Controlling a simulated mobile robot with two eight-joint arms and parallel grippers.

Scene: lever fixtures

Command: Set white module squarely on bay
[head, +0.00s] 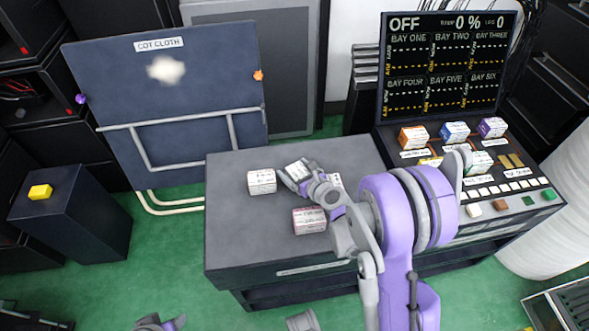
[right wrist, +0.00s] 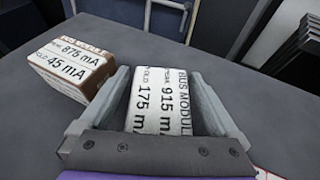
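The white module (right wrist: 160,98) has a printed label and sits between the two fingers of my right gripper (right wrist: 161,72). The fingertips meet its sides, so the gripper looks shut on it. In the head view, the module (head: 297,170) is turned at an angle above the grey worktop, and I cannot tell whether it is clear of the surface. The bays are on the console at the right. Several hold coloured modules, and one bay (head: 510,161) shows bare gold strips. A bit of my left gripper (head: 160,323) shows at the bottom edge, its fingers unclear.
A brown-edged module (right wrist: 75,68) stands left of my right gripper. Blue (head: 455,132) and orange (head: 413,136) modules sit on the console beneath the upright screen (head: 447,65).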

